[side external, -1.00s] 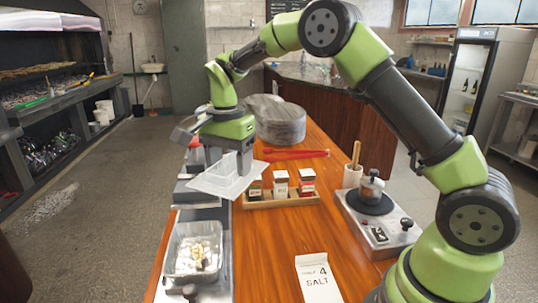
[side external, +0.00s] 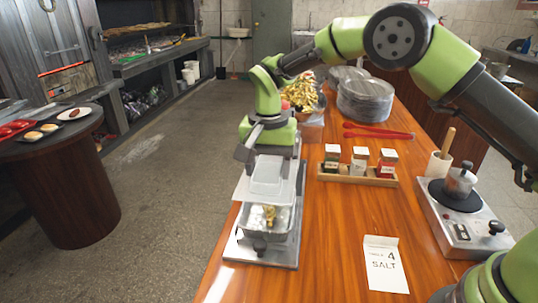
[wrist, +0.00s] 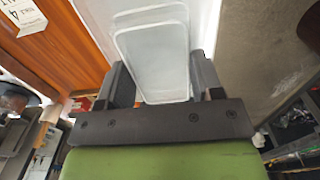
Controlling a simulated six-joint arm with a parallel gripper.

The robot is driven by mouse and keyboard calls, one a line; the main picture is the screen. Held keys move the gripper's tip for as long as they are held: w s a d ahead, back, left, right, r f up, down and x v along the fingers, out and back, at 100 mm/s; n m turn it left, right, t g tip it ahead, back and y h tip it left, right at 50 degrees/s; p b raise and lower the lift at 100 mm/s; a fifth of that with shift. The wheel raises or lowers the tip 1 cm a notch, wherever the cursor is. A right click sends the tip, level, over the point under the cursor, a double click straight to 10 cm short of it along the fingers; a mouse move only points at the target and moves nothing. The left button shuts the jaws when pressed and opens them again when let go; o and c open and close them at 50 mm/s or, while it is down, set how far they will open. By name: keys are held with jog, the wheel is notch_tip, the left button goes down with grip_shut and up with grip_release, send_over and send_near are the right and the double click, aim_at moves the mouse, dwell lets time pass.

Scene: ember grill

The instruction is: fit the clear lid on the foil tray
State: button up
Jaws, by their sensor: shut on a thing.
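My gripper (side external: 268,152) is shut on the clear lid (side external: 267,178), a pale see-through piece hanging below the jaws. In the wrist view the lid (wrist: 155,50) lies between the two dark fingers and extends beyond them. The foil tray (side external: 254,232) is a silvery rectangular tray with yellowish food in it, standing on a grey metal plate. The lid is over the far part of the tray and looks tilted. I cannot tell whether its near edge touches the tray rim. The tray's far end is hidden behind the lid.
A wooden rack of spice boxes (side external: 358,178) stands right of the tray. Red tongs (side external: 378,132) and stacked round lids (side external: 365,98) are farther back. A salt card (side external: 385,263) lies at front right, with a burner (side external: 448,222) beyond it. The counter between is clear.

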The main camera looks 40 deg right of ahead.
jog(key=shift+f, duration=3.15)
jog(key=o, duration=1)
notch_tip(320, 180, up, 10)
